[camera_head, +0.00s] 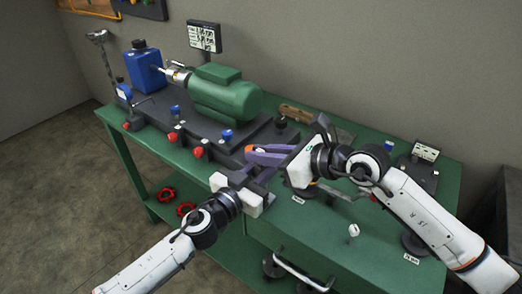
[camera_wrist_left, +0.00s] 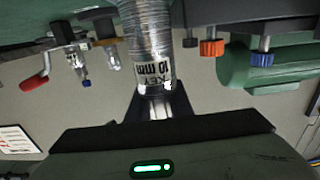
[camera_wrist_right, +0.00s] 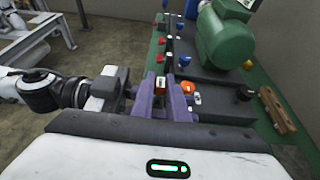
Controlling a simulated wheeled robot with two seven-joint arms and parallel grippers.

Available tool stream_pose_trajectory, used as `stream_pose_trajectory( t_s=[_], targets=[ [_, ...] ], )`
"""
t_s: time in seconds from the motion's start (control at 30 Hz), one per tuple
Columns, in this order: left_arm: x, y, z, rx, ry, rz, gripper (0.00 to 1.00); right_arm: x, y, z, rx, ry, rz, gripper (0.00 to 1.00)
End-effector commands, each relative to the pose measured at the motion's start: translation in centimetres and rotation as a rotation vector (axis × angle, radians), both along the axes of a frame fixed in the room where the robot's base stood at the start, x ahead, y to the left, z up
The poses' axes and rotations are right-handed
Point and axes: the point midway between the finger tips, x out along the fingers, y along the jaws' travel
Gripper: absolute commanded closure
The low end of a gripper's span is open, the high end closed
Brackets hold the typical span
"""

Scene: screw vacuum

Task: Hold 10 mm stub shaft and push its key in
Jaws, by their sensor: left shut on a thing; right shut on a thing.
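The stub shaft (camera_wrist_left: 147,35) is a bright metal cylinder with a label reading "KEY 10 mm". My left gripper (camera_wrist_left: 155,98) is shut on its labelled end, and the shaft points away from the fingers. In the head view my left gripper (camera_head: 257,183) is just below my right gripper (camera_head: 288,158). The key itself cannot be made out.
A wooden-handled tool (camera_head: 295,113) lies behind my right gripper. Red handwheels (camera_head: 166,194) lie on the lower shelf. The green bench top (camera_head: 330,235) is mostly clear in front.

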Motion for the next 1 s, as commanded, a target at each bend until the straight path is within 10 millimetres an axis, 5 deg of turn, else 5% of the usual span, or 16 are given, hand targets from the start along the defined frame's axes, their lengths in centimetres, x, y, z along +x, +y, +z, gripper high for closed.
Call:
stream_pose_trajectory(
  t_s=[0.37,0.4,0.5,0.83,1.0],
  targets=[
    [0.0,0.0,-0.1,0.001,0.002,0.000,1.00,-0.1,0.0,-1.0,-0.001,0.001,0.001,1.00],
    [0.0,0.0,-0.1,0.001,0.002,0.000,1.00,0.0,0.0,-0.9,0.000,0.000,0.001,0.80],
    [0.0,0.0,-0.1,0.001,0.002,0.000,1.00,0.0,0.0,-0.9,0.000,0.000,0.001,0.65],
    [0.0,0.0,-0.1,0.001,0.002,0.000,1.00,-0.2,-0.2,-0.8,-0.001,0.001,0.000,0.65],
    [0.0,0.0,-0.1,0.001,0.002,0.000,1.00,-1.3,-2.0,0.0,-0.002,-0.001,-0.001,0.65]
  ],
)
